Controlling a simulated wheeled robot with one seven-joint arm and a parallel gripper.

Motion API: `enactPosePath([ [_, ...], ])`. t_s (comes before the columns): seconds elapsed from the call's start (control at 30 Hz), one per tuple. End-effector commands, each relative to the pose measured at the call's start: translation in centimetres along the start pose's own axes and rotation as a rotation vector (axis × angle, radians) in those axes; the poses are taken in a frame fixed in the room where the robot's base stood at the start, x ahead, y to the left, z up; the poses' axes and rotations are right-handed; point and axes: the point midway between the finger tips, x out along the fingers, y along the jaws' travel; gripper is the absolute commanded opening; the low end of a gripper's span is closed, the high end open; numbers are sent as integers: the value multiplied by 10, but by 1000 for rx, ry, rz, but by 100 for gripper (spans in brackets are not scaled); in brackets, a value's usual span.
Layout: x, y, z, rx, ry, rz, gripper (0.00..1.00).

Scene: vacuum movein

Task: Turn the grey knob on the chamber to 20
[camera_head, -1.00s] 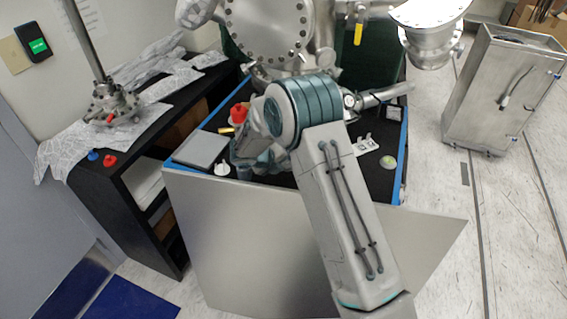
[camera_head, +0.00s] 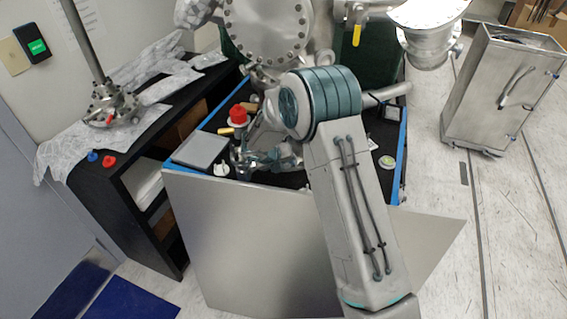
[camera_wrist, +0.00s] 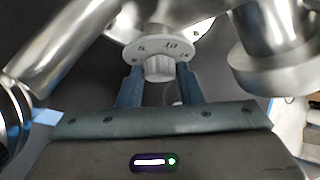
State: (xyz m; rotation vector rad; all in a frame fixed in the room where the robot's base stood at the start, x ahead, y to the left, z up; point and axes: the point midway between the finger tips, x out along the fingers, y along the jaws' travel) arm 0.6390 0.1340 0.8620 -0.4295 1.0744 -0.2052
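The grey knob (camera_wrist: 160,67) shows in the upper middle of the wrist view. It is a short ribbed cylinder on a pale round dial with small markings, of which "10" is readable near the middle. The metal chamber (camera_head: 268,28) stands at the top of the head view. I cannot pick out the knob in the head view.
Metal tubes (camera_wrist: 60,55) and a flanged fitting (camera_wrist: 268,50) flank the fingers closely in the wrist view. The dark blue-edged tabletop (camera_head: 290,178) holds a red-capped item (camera_head: 238,117), a grey flat box (camera_head: 199,150) and a small round item (camera_head: 387,162).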

Motion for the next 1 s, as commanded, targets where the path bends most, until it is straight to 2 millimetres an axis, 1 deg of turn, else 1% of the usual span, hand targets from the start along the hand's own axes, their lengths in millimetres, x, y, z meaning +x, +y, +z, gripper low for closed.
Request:
enactPosePath([
  [0.03,0,0,0,0,0,0,47],
  [0.07,0,0,0,-1,0,0,52],
  [0.43,0,1,0,-20,1,-16,52],
  [0.57,1,4,-1,-84,-1,-69,52],
  [0.7,2,6,-1,-198,-1,-169,52],
  [1.0,-60,15,-1,-206,-4,-179,52],
])
